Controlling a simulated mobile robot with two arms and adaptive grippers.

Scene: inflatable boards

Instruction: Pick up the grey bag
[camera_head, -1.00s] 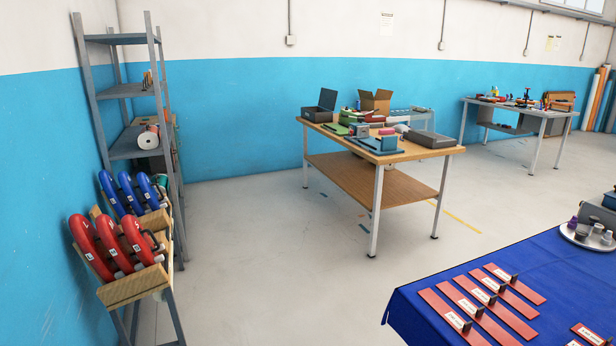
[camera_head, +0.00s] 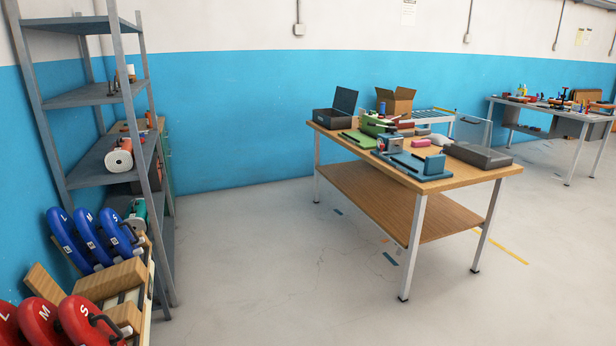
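I cannot clearly make out a grey bag. A flat dark grey case-like object (camera_head: 478,155) lies at the right end of the wooden-top table (camera_head: 450,183); I cannot tell if it is a bag. A small pale grey rounded thing (camera_head: 441,140) lies near it, too small to identify. An open dark box (camera_head: 336,112) with its lid up stands at the table's left end. Neither of my grippers is in view.
The floor (camera_head: 270,270) between shelf and table is clear. Another table (camera_head: 550,105) stands at the far right.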

